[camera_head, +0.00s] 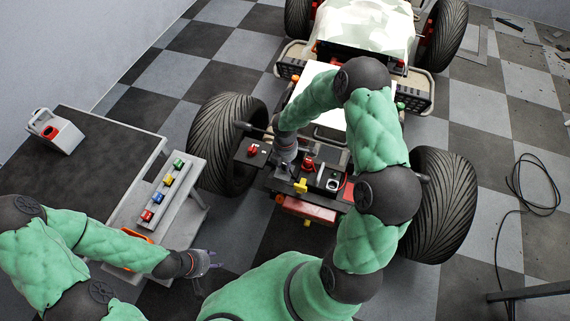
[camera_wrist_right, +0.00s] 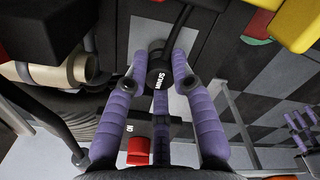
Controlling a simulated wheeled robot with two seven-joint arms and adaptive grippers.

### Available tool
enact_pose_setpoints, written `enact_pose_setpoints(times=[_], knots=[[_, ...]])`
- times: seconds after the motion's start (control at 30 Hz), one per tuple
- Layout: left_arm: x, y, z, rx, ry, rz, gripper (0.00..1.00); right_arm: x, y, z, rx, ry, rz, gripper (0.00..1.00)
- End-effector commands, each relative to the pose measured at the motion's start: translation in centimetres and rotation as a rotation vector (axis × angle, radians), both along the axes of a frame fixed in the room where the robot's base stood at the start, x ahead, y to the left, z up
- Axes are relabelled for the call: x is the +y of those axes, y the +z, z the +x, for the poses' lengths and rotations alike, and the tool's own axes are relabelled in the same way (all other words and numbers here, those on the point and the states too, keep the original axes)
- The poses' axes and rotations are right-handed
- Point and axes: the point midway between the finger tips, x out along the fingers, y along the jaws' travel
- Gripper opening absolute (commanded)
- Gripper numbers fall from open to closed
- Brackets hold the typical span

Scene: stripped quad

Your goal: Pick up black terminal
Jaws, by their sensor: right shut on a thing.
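The black terminal (camera_wrist_right: 156,78), lettered MINUS, sits between the purple fingers of my right gripper (camera_wrist_right: 158,63) in the right wrist view. The fingers are shut on it, and a black cable runs up from it. In the head view, my right gripper (camera_head: 287,152) is over the left part of the vehicle's black front panel; the terminal is too hidden there to make out. My left gripper (camera_head: 210,268) hangs empty with its fingers spread, right of the work table and away from the vehicle.
The panel carries a red switch (camera_head: 308,163) and a yellow part (camera_head: 300,186). Big tires (camera_head: 226,140) flank it. A grey table (camera_head: 95,150) at the left bears a white and red box (camera_head: 55,132) and a strip of coloured blocks (camera_head: 167,181). A cable (camera_head: 537,185) lies on the floor.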

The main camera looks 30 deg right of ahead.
Motion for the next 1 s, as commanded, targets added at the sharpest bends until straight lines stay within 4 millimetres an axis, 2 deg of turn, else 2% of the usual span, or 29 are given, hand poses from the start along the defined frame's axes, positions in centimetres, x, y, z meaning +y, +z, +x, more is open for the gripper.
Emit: enact_pose_setpoints(times=[0.2, 0.27, 0.5, 0.7, 0.83, 1.0], knots=[[0.0, 2.0, 0.0, 0.0, 0.0, 0.0, 0.4, 0.0, 3.1, 0.1, -0.003, 0.0, -0.001, 0.0], [0.0, 2.4, 0.0, 0.0, 0.0, 0.0, 0.4, 0.4, 4.1, -0.8, -0.002, 0.002, -0.001, 0.0], [0.0, 4.7, 0.0, 0.0, 0.0, 0.0, 0.4, 2.5, 9.4, -4.7, -0.004, 0.003, -0.001, 0.0], [0.0, 5.4, 0.0, 0.0, 0.0, 0.0, 0.4, 4.7, 10.9, -8.7, -0.002, 0.003, 0.0, 0.0], [0.0, 5.7, 0.0, 0.0, 0.0, 0.0, 0.4, 5.6, 11.6, -10.5, -0.001, 0.004, -0.001, 0.0], [0.0, 6.0, 0.0, 0.0, 0.0, 0.0, 0.4, 6.3, 12.2, -11.8, -0.002, 0.001, 0.0, 0.0]])
